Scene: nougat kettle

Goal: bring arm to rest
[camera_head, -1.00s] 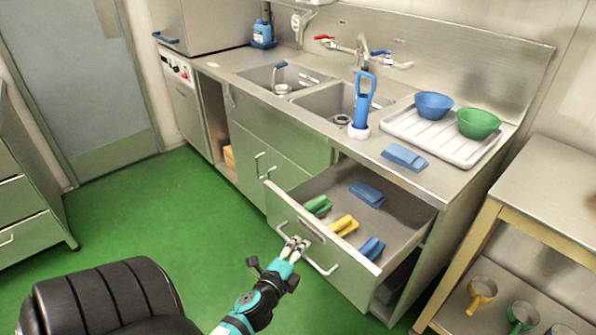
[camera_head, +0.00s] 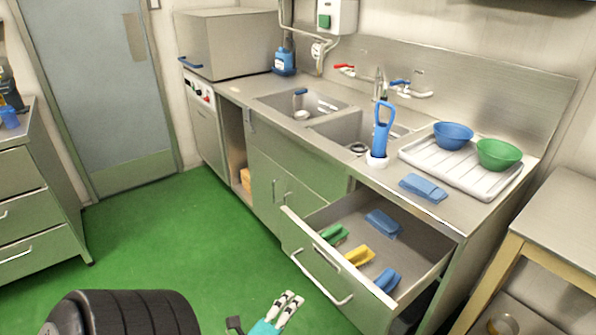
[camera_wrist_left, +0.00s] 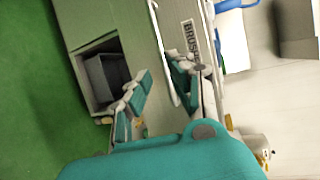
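My left gripper (camera_head: 290,298) is at the bottom middle of the head view, in front of the pulled-out drawer (camera_head: 325,269). Its pale fingertips are clear of the drawer's handle and hold nothing. In the left wrist view the fingers stand apart (camera_wrist_left: 163,84), with the drawer front and its label (camera_wrist_left: 190,38) beyond them. The open drawer holds a green brush (camera_head: 333,234), a yellow brush (camera_head: 359,256) and blue brushes (camera_head: 384,224). My right gripper is not in view.
A steel sink counter (camera_head: 300,137) runs along the wall, with a white tray (camera_head: 427,158) holding a blue bowl (camera_head: 453,136) and a green bowl (camera_head: 498,155). A steel-topped table (camera_head: 575,215) stands at the right. The green floor (camera_head: 170,240) at left is open.

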